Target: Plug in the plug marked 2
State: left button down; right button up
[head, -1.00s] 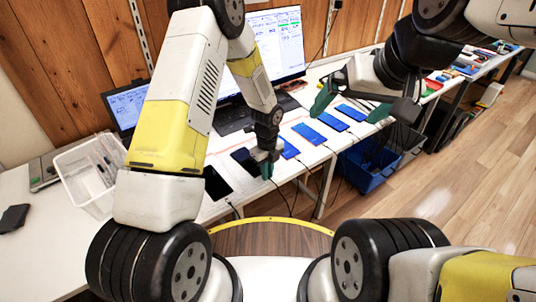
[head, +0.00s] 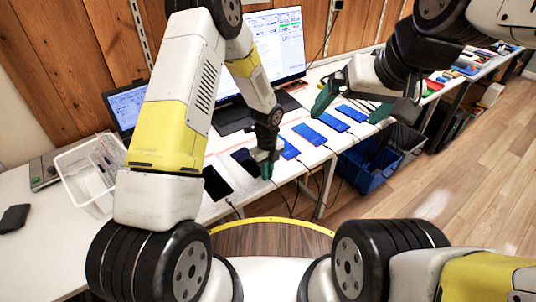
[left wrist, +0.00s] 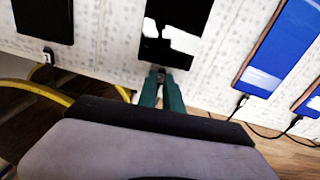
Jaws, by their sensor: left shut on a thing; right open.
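My left gripper (head: 266,172) is at the front edge of the table, below the second phone from the left. In the left wrist view its green fingers (left wrist: 161,92) are shut on a small dark plug (left wrist: 161,73), mostly hidden between them. The plug's tip is close to the lower end of the black phone (left wrist: 175,50); I cannot tell whether it is inserted. This phone also shows in the head view (head: 242,157). No number is readable on plug or phone. My right gripper (head: 352,108) is open and empty above the table, farther right.
Another black phone (head: 216,184) lies to the left, and blue phones (head: 309,134) lie to the right. Cables hang from the table's front edge. A white bin (head: 80,178) stands at left, a monitor (head: 278,45) behind, and a blue crate (head: 365,172) below.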

dwell(0.4)
pick_arm(q)
jog(key=c, duration=1.4)
grip_release()
jog(key=shift+c, duration=0.2)
jog(key=shift+s+d+r, duration=0.15)
jog(key=shift+r, duration=1.1)
jog(key=shift+s+d+r, duration=0.15)
jog(key=shift+r, duration=1.1)
